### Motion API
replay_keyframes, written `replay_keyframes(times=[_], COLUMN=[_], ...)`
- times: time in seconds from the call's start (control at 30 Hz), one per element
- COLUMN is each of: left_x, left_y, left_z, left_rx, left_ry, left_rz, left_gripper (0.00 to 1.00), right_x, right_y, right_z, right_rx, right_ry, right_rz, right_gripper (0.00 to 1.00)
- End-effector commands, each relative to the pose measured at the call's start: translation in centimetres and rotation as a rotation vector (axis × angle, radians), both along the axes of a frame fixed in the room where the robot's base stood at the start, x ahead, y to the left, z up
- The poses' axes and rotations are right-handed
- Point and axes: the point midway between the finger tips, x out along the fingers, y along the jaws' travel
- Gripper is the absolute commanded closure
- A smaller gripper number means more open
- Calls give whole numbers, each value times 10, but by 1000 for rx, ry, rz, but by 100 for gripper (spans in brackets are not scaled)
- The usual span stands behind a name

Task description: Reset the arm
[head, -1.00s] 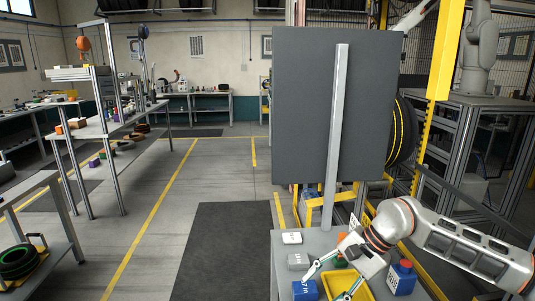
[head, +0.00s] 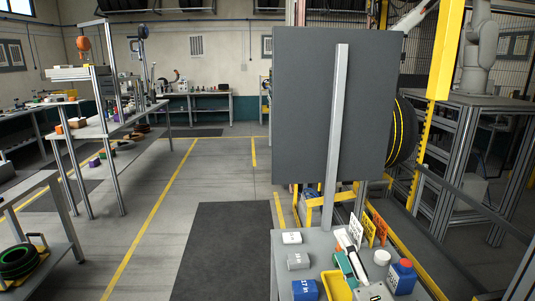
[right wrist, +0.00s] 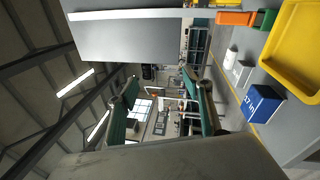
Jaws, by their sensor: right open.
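My right gripper (head: 350,255) is over the small table at the bottom of the head view, above its back part near the signs. In the right wrist view the gripper (right wrist: 165,106) is open, with two teal-padded fingers apart and nothing between them. My left gripper is not in view. On the table are a blue box marked "17 in" (head: 305,290), a grey box (head: 298,261), a white box (head: 291,238) and a yellow tray (head: 335,286). The blue box (right wrist: 264,104) and the yellow tray (right wrist: 297,50) also show in the right wrist view.
A blue bottle with a red cap (head: 402,278) and a white jar (head: 382,257) stand on the table's right side. Small upright signs (head: 367,231) line its back. A large grey panel (head: 310,110) rises behind the table.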

Motion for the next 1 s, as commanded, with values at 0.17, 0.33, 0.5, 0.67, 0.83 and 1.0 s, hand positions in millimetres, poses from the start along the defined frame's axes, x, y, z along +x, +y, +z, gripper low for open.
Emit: replay_keyframes(times=[0.17,0.33,0.5,0.67,0.83,1.0], left_x=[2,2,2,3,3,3], left_y=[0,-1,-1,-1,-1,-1], left_z=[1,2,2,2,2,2], left_rx=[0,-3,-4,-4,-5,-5], left_ry=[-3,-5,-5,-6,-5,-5], left_rz=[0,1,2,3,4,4], left_gripper=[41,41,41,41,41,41], right_x=[-40,-96,-141,-178,-214,-227], right_y=[-82,-133,-159,-176,-189,-186], right_z=[-87,-153,-190,-213,-231,-250], right_rx=[320,529,640,704,758,810], right_ry=[323,545,672,755,828,869], right_rz=[-251,-464,-605,-710,-809,-829], right_gripper=[50,50,50,50,50,50])
